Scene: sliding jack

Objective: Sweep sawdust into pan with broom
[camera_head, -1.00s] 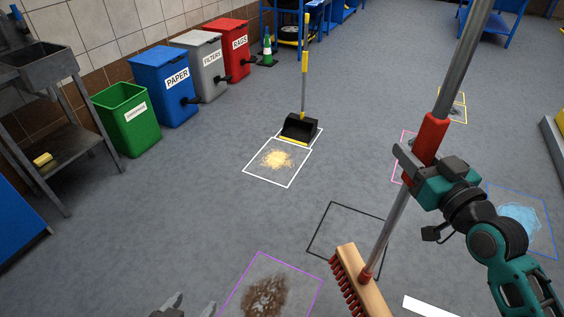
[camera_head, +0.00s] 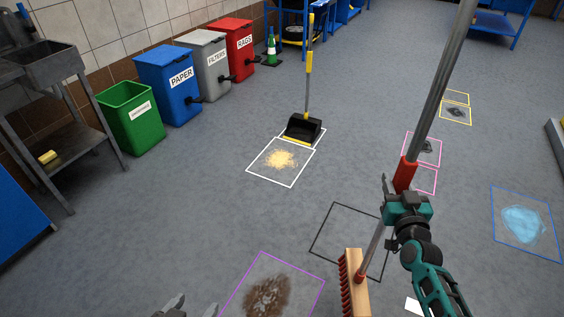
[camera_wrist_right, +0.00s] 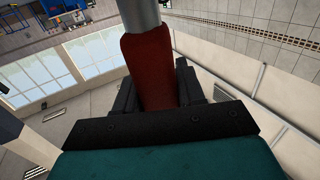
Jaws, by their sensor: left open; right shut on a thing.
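My right gripper (camera_head: 401,187) is shut on the red grip of a broom, and the right wrist view also shows the fingers around this red sleeve (camera_wrist_right: 148,70). The broom (camera_head: 354,285) has a wooden head with red bristles, which hangs low at the bottom of the head view, near the black-outlined square; I cannot tell if it touches the floor. The yellow sawdust (camera_head: 281,159) lies in a white-outlined square. The black dustpan (camera_head: 303,130) with a yellow lip and upright handle stands just behind it. My left gripper (camera_head: 190,306) is open and empty at the bottom edge.
A dark brown patch (camera_head: 267,297) lies in a purple outline near the broom head. A light blue patch (camera_head: 523,223) lies at right. Green, blue, grey and red bins (camera_head: 167,85) line the left wall. The floor between broom and sawdust is clear.

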